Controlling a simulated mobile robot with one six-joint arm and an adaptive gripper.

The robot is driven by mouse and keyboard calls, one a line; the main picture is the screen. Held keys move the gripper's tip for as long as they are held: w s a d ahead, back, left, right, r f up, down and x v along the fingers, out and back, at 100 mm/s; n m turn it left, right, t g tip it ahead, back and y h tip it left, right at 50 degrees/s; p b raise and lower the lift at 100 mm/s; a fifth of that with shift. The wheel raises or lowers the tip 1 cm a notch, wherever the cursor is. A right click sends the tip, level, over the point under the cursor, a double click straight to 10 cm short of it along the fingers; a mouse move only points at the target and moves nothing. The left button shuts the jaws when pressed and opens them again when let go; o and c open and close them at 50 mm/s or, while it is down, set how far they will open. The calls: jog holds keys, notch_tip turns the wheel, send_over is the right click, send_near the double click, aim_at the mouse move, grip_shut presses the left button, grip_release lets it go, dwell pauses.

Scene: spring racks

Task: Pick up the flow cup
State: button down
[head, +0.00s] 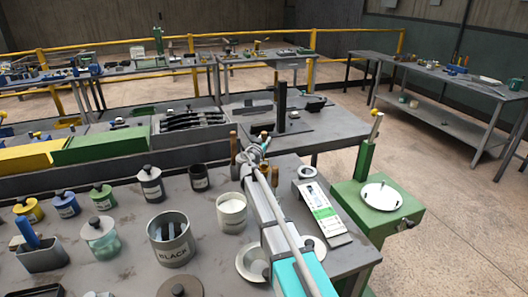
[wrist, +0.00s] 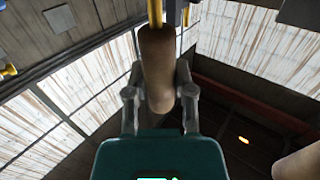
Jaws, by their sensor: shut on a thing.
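My gripper (head: 250,156) is at the far edge of the near bench, at the end of my arm. In the wrist view my gripper (wrist: 160,92) has its two grey fingers on either side of a brown wooden handle (wrist: 157,62) and is shut on it. A yellow brass-like rod runs from the handle's upper end. I cannot see a cup body on it, so I cannot tell whether this is the flow cup. In the head view, brown upright pieces (head: 234,146) show beside the gripper, partly hidden by it.
A second brown rounded piece (wrist: 299,162) shows close by in the wrist view. On the bench are a can marked BLACK (head: 171,240), a white-filled pot (head: 231,212), a dark cup (head: 199,178) and several lidded jars. A green stand (head: 377,205) with a white disc is at right.

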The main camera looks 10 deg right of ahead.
aim_at(263, 134)
jog(key=shift+r, duration=0.15)
notch_tip(263, 134, up, 3)
jog(key=p, duration=0.3)
jog(key=s+r+p, duration=0.9)
jog(key=s+p, duration=0.1)
jog(key=s, duration=0.4)
jog(key=shift+d+r, duration=0.3)
jog(key=shift+r, duration=0.05)
jog(key=shift+a, duration=0.1)
dwell(0.4)
